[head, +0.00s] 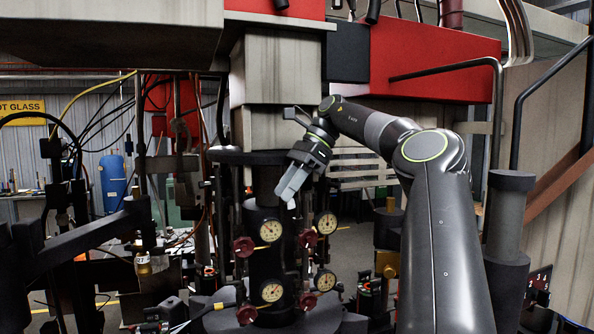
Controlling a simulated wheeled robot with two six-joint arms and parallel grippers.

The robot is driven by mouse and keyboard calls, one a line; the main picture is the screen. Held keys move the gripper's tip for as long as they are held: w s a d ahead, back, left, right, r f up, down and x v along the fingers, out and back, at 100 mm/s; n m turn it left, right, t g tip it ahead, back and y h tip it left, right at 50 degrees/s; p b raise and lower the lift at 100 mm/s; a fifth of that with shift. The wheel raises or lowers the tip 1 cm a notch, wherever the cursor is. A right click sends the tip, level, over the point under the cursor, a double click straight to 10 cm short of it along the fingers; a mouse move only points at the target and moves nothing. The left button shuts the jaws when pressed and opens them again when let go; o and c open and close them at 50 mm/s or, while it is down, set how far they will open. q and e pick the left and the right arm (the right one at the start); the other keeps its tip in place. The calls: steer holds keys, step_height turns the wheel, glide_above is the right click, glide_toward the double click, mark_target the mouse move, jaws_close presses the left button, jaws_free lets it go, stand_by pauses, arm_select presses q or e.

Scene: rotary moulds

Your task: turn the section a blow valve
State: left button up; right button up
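Dark red round valve handwheels sit beside white dial gauges on a dark central column. The upper left valve (243,246) is next to the upper left gauge (272,230). The upper right valve (309,237), lower left valve (246,314) and lower right valve (307,300) also show. I cannot read which one is section a. My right gripper (292,184) points down in front of the column, above the valves and apart from them; its finger gap is not clear. What looks like my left gripper (222,301) is low at the left, near the lower left valve, partly hidden among dark parts.
Dark machine arms and hoses (80,235) crowd the left. A blue cylinder (113,182) stands behind. A heavy pale block (278,75) and red housing (435,62) hang above. A black bent pipe rail (495,110) and dark post (508,225) stand at the right.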

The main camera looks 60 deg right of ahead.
steer(key=shift+p+v, duration=0.55)
steer(key=shift+v, duration=1.25)
